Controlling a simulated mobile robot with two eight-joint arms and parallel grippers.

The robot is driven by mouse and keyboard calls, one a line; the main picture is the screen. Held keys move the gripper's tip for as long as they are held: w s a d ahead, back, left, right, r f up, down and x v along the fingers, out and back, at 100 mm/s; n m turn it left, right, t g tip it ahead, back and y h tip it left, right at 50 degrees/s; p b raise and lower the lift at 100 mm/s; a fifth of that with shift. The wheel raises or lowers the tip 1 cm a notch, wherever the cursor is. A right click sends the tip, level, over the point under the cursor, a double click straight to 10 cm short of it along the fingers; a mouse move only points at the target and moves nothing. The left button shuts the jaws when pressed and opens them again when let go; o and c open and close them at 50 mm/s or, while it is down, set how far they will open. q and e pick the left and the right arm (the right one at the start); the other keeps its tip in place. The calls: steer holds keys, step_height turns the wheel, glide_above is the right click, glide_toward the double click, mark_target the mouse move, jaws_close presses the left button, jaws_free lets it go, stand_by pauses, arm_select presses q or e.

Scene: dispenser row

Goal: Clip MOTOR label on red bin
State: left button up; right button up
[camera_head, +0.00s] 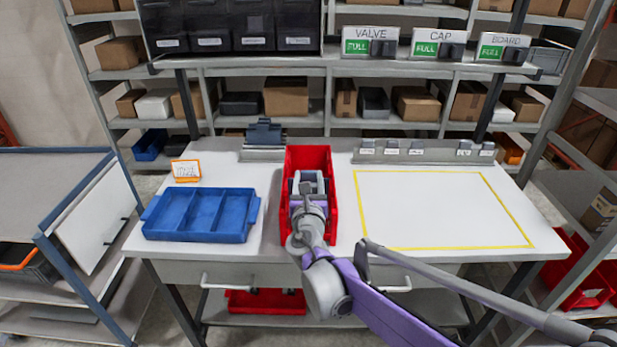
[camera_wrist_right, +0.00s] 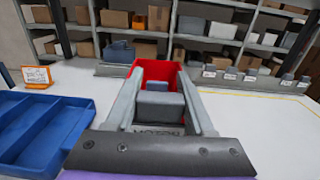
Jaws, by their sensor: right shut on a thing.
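The red bin (camera_head: 330,160) stands on the white workbench, between the blue tray and the yellow outline. Its red wall also shows in the right wrist view (camera_wrist_right: 140,69). My right gripper (camera_head: 308,184) is over the bin's near part and hides much of it. In the right wrist view the gripper (camera_wrist_right: 158,100) is shut on a grey label clip (camera_wrist_right: 160,104). Lettering on the clip's near side is partly covered and looks like MOTOR. I cannot tell whether the clip touches the bin. My left gripper is not in view.
A blue divided tray (camera_head: 203,238) and a small orange-edged card (camera_head: 186,171) are left of the bin. A grey rail with several small clips (camera_head: 425,156) runs along the back right. The yellow-outlined area (camera_head: 440,246) is empty. VALVE, CAP and BOARD signs stand on the shelf above.

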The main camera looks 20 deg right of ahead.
steer(key=shift+f+b, duration=1.55)
steer(key=shift+f, duration=1)
steer(key=o, duration=1.4)
steer(key=v, duration=1)
steer(key=shift+s+a, duration=0.1)
steer(key=shift+s, duration=0.25)
